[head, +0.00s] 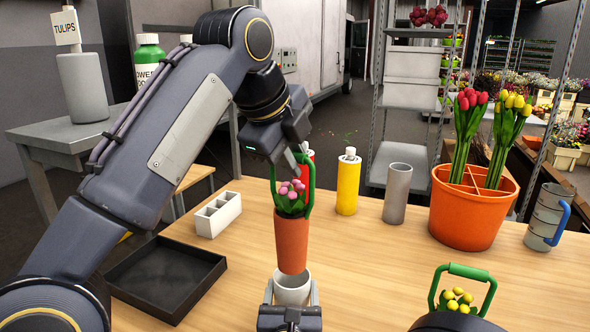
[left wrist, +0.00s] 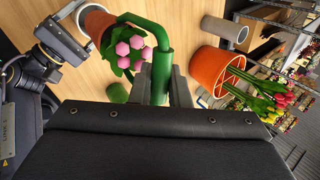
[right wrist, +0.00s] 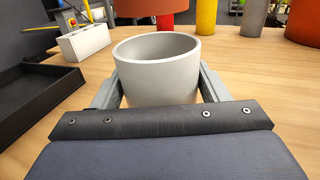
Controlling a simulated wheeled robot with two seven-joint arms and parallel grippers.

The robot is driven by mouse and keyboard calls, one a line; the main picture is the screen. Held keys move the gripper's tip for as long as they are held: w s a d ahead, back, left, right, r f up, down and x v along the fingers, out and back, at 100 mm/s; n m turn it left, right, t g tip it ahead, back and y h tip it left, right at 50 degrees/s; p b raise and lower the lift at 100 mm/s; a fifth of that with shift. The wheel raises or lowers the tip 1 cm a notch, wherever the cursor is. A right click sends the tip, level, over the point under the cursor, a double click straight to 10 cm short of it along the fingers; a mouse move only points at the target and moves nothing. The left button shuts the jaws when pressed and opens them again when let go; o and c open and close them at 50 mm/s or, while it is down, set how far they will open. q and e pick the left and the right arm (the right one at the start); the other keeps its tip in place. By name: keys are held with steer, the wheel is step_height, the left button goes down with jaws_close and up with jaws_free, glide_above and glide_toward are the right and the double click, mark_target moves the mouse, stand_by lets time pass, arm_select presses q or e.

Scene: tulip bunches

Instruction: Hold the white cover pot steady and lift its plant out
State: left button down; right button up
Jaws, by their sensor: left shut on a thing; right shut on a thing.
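The white cover pot (head: 292,290) stands on the table, and it fills the middle of the right wrist view (right wrist: 158,62). My right gripper (head: 290,300) is shut on it, with a finger on each side. The plant in its terracotta pot (head: 291,243) has pink tulips (head: 291,190) and a green handle (head: 308,185). My left gripper (head: 300,158) is shut on the handle's top. The plant hangs upright above the cover pot; in the right wrist view its base (right wrist: 150,8) is above the rim, with a gap. The cover pot's visible inside looks empty.
A black tray (head: 150,290) and a white divided box (head: 217,214) are on the left. A yellow bottle (head: 348,185), a grey cylinder (head: 397,193) and an orange tulip bucket (head: 450,215) stand behind. A second green-handled plant with yellow flowers (head: 458,298) is at front right.

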stand_by(0.3)
steer(key=o, duration=1.1)
